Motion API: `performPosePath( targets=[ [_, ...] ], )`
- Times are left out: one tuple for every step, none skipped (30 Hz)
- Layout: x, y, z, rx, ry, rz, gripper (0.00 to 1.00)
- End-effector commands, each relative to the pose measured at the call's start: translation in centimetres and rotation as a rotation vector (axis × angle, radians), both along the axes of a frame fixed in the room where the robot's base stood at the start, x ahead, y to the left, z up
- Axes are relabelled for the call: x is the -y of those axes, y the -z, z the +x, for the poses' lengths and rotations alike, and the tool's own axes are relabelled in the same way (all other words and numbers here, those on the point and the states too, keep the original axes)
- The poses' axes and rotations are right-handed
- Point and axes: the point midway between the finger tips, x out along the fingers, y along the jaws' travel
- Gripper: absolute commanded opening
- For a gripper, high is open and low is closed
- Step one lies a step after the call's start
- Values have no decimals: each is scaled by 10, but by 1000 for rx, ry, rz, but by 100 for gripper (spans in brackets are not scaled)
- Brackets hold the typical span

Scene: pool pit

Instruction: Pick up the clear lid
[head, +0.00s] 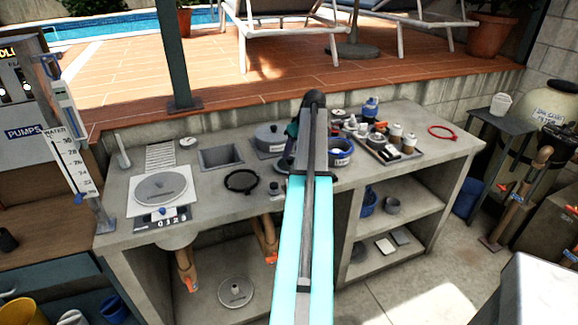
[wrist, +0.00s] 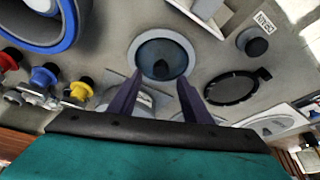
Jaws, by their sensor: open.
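A round, glassy, dark bluish disc with a small dark knob, which looks like the clear lid (wrist: 160,60), lies inside a pale grey ring on the counter in the wrist view. My arm hides it in the head view. My gripper (wrist: 157,92) is open, its two dark purple fingers apart and pointing toward the disc. Nothing is between the fingertips. The fingers look short of the disc, but I cannot tell the exact gap. In the head view the fingers are hidden behind my arm.
A black clamp ring (wrist: 232,88) and a black knob (wrist: 256,44) lie on one side. A blue-rimmed tub (wrist: 72,22) and several coloured valves or bottles (wrist: 44,76) stand on the other.

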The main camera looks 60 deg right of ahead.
Motion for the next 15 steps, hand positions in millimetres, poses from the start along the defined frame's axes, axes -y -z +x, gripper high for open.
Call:
performPosePath(
  targets=[
    [-1,4,1,-2,-1,2,44],
    [-1,6,2,-2,-1,2,44],
    [0,10,3,-2,-1,2,44],
    [0,13,4,-1,0,1,44],
    [0,16,5,0,0,2,44],
    [1,21,7,-1,0,3,44],
    [1,23,8,-1,0,3,44],
    [1,25,9,-2,-1,2,44],
    [2,28,10,-1,0,1,44],
    [2,29,10,-1,0,1,44],
    [2,31,11,-1,0,0,44],
    [2,32,11,-1,0,0,44],
    [2,33,11,-1,0,0,44],
    [2,34,11,-1,0,0,44],
    [2,34,12,-1,1,1,44]
  ],
)
